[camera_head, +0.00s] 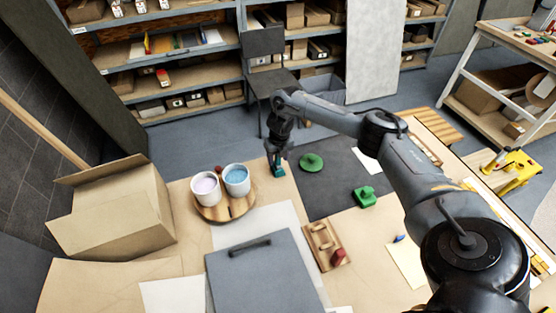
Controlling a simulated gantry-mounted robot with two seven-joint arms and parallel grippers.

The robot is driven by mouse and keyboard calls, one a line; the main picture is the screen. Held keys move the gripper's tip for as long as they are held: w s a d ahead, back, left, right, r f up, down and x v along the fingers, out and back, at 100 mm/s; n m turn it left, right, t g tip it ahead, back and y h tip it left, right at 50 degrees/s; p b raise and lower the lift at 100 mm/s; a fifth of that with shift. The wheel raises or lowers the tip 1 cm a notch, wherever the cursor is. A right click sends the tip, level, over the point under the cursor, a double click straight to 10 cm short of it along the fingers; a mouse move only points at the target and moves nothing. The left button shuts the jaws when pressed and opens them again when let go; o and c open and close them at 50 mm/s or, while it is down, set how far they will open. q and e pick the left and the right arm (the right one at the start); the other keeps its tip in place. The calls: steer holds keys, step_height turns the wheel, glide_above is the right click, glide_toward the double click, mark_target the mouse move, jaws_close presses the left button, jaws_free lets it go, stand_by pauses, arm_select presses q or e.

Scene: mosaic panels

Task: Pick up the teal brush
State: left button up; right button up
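My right arm reaches in from the right. Its gripper (277,163) points down over the table's far edge, right of the two cups. A small teal thing, which looks like the teal brush (279,172), shows right at the fingertips. The fingers hide part of it, and it is too small to tell whether they are closed on it or only around it. My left gripper is not in view.
Two paint cups (205,189) stand on a round wooden board (226,212) just left of the gripper. A green round object (311,162) and a green block (365,197) lie to the right on a dark mat (331,187). A cardboard box (115,212) stands left; a grey panel (262,275) lies in front.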

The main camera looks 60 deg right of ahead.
jaws_close()
steer(key=shift+r, duration=0.1)
